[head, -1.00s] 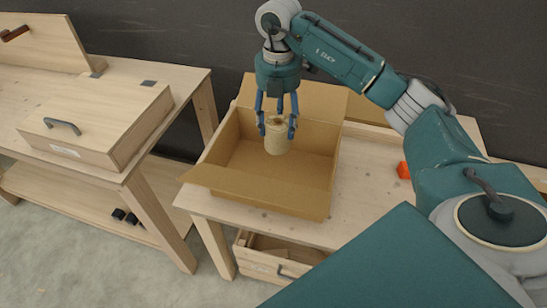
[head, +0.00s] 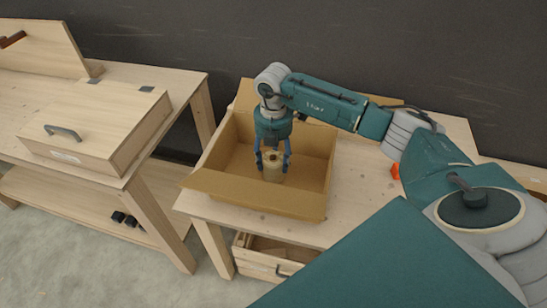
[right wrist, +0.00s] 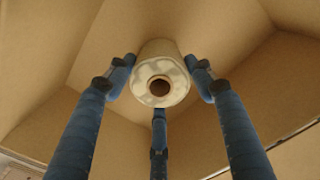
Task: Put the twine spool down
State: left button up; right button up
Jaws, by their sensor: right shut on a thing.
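The twine spool (head: 272,172) is a pale tan cylinder, upright inside the open cardboard box (head: 245,204). My right gripper (head: 272,166) points down into the box with its blue fingers around the spool, shut on it. In the right wrist view the spool (right wrist: 161,88) shows its end with a round dark hole, and the fingers (right wrist: 160,85) close on it from several sides. The cardboard floor and walls lie beyond it. I cannot tell whether the spool's underside touches the box floor. My left gripper is not in view.
The box stands on a wooden table (head: 350,205) with its flaps open. A small orange object (head: 395,171) lies right of the box. A wooden drawer (head: 262,262) is below. A bench with a lidded wooden case (head: 95,120) stands at left.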

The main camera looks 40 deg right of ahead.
jog(key=shift+f, duration=0.15)
jog(key=o, duration=1.3)
jog(key=shift+c, duration=0.2)
jog(key=shift+r, duration=0.35)
notch_tip(320, 180, up, 12)
jog(key=b, duration=0.3)
jog(key=shift+f, duration=0.1)
